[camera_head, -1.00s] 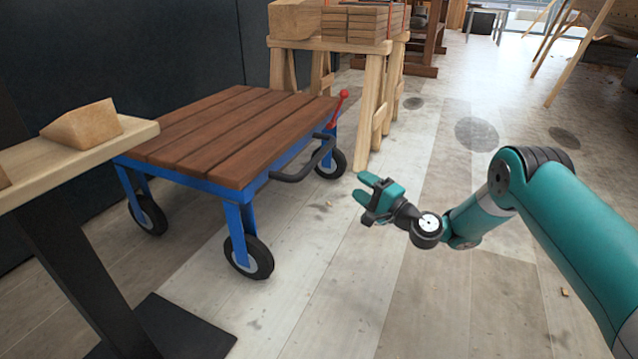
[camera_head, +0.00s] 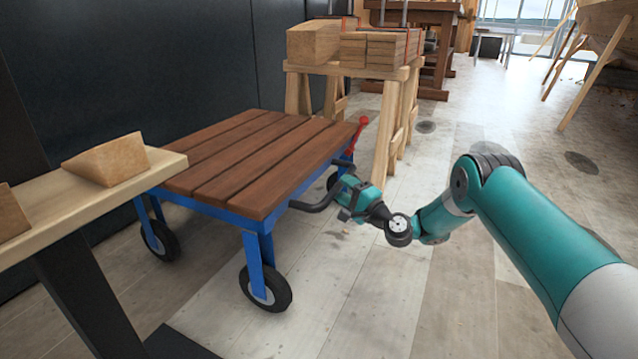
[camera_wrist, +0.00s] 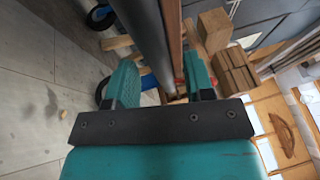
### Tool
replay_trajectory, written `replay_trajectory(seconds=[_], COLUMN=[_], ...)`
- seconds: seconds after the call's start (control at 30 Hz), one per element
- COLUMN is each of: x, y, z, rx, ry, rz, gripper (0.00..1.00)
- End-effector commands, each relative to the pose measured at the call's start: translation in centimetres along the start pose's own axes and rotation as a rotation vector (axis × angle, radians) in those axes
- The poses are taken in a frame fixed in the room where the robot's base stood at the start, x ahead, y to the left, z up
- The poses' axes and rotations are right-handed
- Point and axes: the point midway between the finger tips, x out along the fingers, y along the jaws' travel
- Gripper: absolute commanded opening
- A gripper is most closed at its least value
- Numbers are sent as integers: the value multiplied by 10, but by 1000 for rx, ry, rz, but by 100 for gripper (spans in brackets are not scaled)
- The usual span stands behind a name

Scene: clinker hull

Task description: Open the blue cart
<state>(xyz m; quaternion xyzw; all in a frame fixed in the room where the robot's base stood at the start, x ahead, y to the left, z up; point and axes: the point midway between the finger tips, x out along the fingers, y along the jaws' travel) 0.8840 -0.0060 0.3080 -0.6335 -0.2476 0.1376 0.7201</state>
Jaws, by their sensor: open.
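The blue cart has a blue frame, black wheels and a brown slatted top (camera_head: 255,160). A dark handle bar (camera_head: 312,207) sticks out from its near right side. A red-tipped lever (camera_head: 358,128) rises at its far right corner. My gripper (camera_head: 337,188) is open at the handle bar, its fingers pointing towards the cart. In the wrist view, a dark bar that looks like the handle (camera_wrist: 171,70) runs between the two teal fingers of my gripper (camera_wrist: 163,80). I cannot tell whether they touch it. The gripper partly hides the handle's right part.
A wooden bench top (camera_head: 75,205) with wood wedges (camera_head: 107,160) stands at the left front. A trestle (camera_head: 391,118) with wood blocks (camera_head: 372,48) stands behind the cart. A dark wall is at the back left. The floor (camera_head: 440,300) around my arm is clear.

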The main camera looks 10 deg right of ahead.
Motion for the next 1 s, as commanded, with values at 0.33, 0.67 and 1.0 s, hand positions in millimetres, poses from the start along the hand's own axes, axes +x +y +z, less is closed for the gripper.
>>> replay_trajectory(seconds=[0.33, 0.67, 1.0], x=[10, 12, 13], y=[-2, -1, 0], z=[2, 6, 7], rx=[-1, 0, 1], ry=[5, -1, -8], rz=[0, 0, 1], gripper=[48, 12, 0])
